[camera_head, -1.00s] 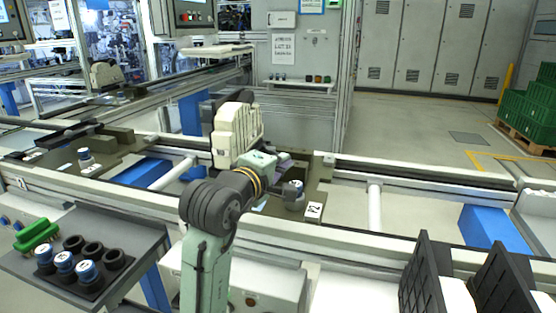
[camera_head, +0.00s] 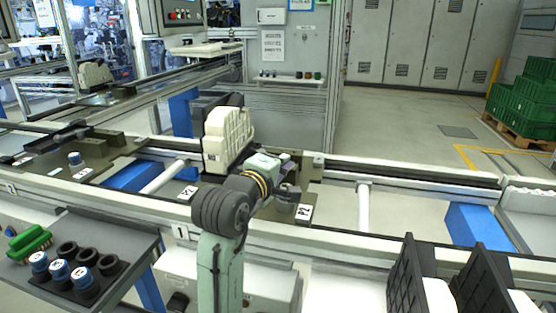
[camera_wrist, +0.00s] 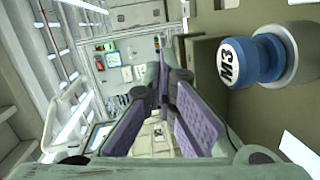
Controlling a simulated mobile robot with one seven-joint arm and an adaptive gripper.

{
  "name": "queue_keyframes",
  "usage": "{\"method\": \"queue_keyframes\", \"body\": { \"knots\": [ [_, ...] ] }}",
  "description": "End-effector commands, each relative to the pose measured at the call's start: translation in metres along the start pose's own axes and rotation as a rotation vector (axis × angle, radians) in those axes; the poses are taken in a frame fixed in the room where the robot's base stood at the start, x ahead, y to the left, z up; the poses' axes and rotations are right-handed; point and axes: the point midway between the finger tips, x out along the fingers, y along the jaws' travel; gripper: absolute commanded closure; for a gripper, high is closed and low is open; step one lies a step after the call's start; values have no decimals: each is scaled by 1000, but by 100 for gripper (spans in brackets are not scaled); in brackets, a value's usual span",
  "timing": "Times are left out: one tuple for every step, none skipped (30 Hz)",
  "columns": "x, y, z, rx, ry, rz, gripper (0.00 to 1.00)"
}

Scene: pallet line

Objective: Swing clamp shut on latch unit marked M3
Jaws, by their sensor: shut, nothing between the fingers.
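The latch unit marked M3 shows in the wrist view as a blue knob (camera_wrist: 250,60) with a white M3 face, on a round grey base against an olive block. My gripper (camera_wrist: 163,72) is shut and empty, its purple-padded fingers to the left of the knob and apart from it. In the head view my arm reaches over the middle pallet and partly covers the unit there; a small grey-dark part (camera_head: 288,193) shows just past my wrist. I cannot make out the clamp arm or whether it is open.
A cream casting (camera_head: 228,138) stands on the middle pallet, close to my arm. A left pallet carries another blue knob (camera_head: 75,158). A side shelf (camera_head: 120,240) holds a green brush and several knobs. Black racks (camera_head: 412,280) stand front right. The conveyor right of the pallet is clear.

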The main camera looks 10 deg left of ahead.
Motion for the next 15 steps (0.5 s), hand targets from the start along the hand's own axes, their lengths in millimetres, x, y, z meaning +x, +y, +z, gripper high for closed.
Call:
{"method": "queue_keyframes", "body": {
  "knots": [
    [2,2,2,-1,-3,0,100],
    [3,3,3,-1,-3,0,100],
    [5,3,4,-2,-4,-1,100],
    [6,3,5,-2,-3,-1,100],
    [7,3,5,-2,-3,-1,100],
    [8,4,6,-2,-3,-1,100],
    [10,4,7,-2,-3,-1,100],
    [11,4,8,-1,-4,-1,100],
    [12,5,8,-1,-3,-1,100],
    [14,5,9,-1,-3,-1,100],
    [15,5,10,-2,-3,-1,100],
    [17,6,11,-2,-3,-1,100],
    [18,6,11,-2,-3,-1,100],
    [20,6,12,-2,-3,0,100],
    [21,6,12,-2,-3,0,100]
  ]
}}
